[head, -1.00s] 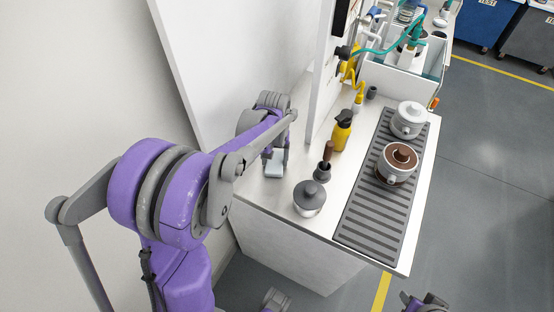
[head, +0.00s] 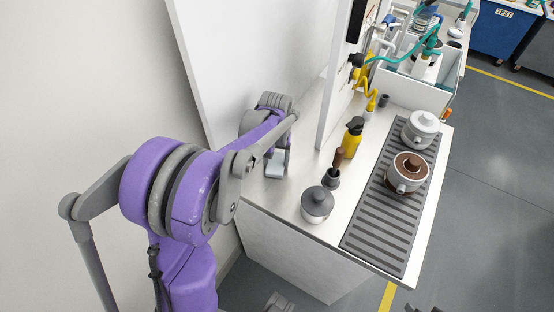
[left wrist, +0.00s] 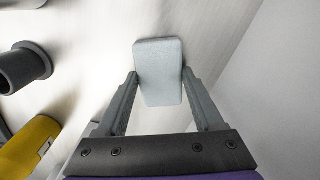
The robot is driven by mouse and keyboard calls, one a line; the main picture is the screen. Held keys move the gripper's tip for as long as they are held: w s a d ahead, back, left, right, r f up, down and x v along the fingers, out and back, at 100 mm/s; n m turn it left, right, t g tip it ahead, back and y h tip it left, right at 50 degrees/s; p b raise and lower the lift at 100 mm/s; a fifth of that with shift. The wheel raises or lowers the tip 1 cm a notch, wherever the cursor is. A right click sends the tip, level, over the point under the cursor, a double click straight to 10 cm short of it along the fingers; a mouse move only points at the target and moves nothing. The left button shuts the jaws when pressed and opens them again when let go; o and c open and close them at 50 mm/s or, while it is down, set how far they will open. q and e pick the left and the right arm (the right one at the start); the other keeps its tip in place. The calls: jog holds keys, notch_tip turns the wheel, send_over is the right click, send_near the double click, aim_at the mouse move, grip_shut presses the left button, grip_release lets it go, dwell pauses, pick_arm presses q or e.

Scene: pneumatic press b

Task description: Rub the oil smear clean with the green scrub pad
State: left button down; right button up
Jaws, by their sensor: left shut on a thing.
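My left gripper (head: 277,172) is low over the left part of the white worktop. It is shut on a pale blue-grey rounded block (left wrist: 158,90), held by its sides between the two fingers in the left wrist view. The block also shows under the gripper in the head view (head: 275,167). It looks pale grey-blue; I see no clearly green pad. I cannot tell whether the block touches the worktop. No oil smear can be made out in either view.
On the worktop (head: 272,203) stand a grey-lidded jar (head: 317,204), a dark cup with a brown-handled tool (head: 333,175) and a yellow bottle (head: 352,138). Two pots (head: 421,130) (head: 408,172) stand on the ribbed grey mat (head: 375,235). A white panel (head: 265,60) rises behind the gripper.

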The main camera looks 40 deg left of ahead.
pick_arm(q)
jog(key=shift+a+r+p, duration=0.15)
jog(key=shift+r+p, duration=0.15)
jog(key=shift+r, duration=0.15)
jog(key=shift+r+p, duration=1.55)
jog(key=shift+r, duration=0.95)
